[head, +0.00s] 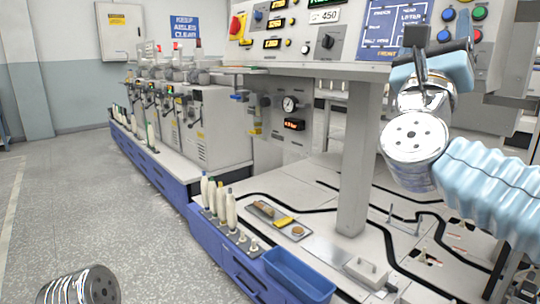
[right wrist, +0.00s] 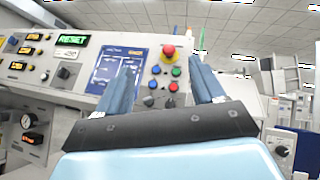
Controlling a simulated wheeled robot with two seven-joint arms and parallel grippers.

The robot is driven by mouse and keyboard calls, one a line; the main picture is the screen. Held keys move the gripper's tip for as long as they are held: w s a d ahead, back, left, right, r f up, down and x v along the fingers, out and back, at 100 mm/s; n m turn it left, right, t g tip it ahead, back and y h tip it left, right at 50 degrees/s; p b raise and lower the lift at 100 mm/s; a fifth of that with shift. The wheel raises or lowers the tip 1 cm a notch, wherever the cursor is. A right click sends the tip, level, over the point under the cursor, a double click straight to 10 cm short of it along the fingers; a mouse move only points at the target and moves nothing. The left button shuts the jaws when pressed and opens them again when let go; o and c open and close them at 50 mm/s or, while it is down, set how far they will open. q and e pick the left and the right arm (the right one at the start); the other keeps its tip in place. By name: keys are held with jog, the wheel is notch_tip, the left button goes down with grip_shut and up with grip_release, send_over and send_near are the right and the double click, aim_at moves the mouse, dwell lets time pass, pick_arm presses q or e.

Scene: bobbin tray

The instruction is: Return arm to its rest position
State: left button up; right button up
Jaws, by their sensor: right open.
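My right gripper (head: 421,48) is raised at the upper right of the head view, in front of the control panel (head: 385,25). In the right wrist view its two blue fingers (right wrist: 162,72) stand apart with nothing between them, and the panel's buttons show beyond. My left gripper is out of view; only a silver part of my left arm shows at the lower left. White bobbins (head: 231,213) stand upright in a grey tray (head: 240,238) on the bench, well away from the right gripper.
A blue bin (head: 298,276) is at the bench's front edge. A small tray (head: 293,232) holds a yellow item and others. A grey post (head: 358,160) rises from the bench. Machines (head: 205,125) line the left. The floor (head: 90,205) is clear.

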jog(key=w+a+f+n+y, duration=0.3)
jog(key=w+f+n+y, duration=0.4)
jog(key=f, duration=0.4)
jog(key=w+a+f+n+y, duration=0.3)
jog(key=w+f+n+y, duration=0.1)
jog(key=w+f+n, duration=0.5)
jog(key=w+a+f+n+g+y+p, duration=0.15)
jog(key=f+n+g, duration=0.25)
jog(key=f, duration=1.2)
jog(key=a+f+n+g+y, duration=0.3)
jog(key=f+n, duration=0.1)
jog(key=f, duration=1.1)
jog(key=s+a+f+n+g+y, duration=0.1)
jog(key=s+f+n+g, duration=0.15)
jog(key=s+f, duration=0.4)
jog(key=s+f+n+g, duration=0.2)
jog(key=s+f+g, duration=0.1)
jog(key=f, duration=0.7)
jog(key=s+a+f+n+g+y, duration=0.1)
jog(key=s+f+n+g, duration=0.25)
jog(key=f, duration=0.55)
jog(key=s+f+n+g, duration=0.2)
jog(key=s+f, duration=0.3)
jog(key=s, duration=0.5)
jog(key=s+f+n+g, duration=0.2)
jog(key=s+f, duration=0.3)
jog(key=s, duration=0.5)
jog(key=shift+a+g, duration=0.2)
jog(key=shift+g, duration=0.6)
